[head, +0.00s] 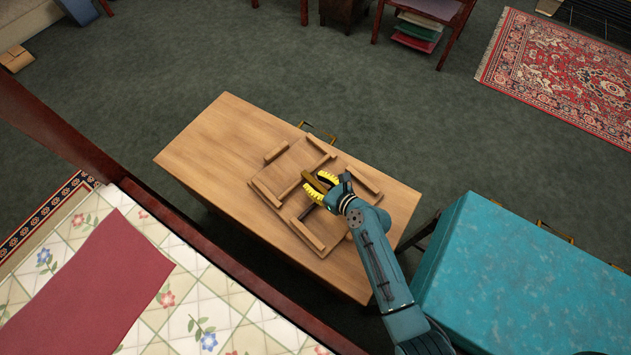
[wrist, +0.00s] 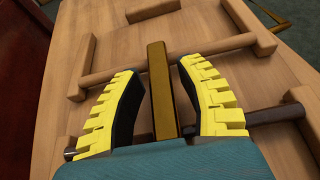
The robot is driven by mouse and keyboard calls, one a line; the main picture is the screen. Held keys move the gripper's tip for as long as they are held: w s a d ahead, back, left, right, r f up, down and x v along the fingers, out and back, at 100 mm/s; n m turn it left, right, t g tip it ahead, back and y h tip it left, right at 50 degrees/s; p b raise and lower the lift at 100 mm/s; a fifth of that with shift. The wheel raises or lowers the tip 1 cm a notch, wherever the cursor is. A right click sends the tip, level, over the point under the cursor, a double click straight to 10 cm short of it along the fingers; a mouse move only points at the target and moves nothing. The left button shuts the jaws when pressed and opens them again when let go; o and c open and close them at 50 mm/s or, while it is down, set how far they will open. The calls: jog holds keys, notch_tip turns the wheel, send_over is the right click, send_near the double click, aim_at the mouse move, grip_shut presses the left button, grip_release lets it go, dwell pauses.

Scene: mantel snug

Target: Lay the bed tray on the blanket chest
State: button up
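The bed tray appears to be the low wooden framework (head: 308,235) of bars and thin rods on the wooden top (head: 215,140) in the middle of the head view. Several short bars stand up from it, and parts blend into the similar wood beneath. My gripper (head: 322,186) is over its middle. In the wrist view, my gripper's yellow-padded fingers (wrist: 157,85) are spread on either side of a raised brown bar (wrist: 159,85), with gaps showing on both sides. A teal, box-like piece (head: 520,270) stands at the right. I cannot tell for certain which piece is the blanket chest.
A bed with a floral cover (head: 180,285) and red cloth (head: 95,275) fills the lower left, behind a dark wood rail (head: 50,125). Brass-coloured parts show behind the wooden top and beside the teal piece. Green carpet (head: 230,60) lies open beyond, with a red rug (head: 560,75).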

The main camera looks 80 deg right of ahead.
jog(key=shift+r, duration=0.2)
jog(key=p+v, duration=0.4)
jog(key=v, duration=0.8)
jog(key=shift+p, duration=0.4)
jog(key=shift+f, duration=0.1)
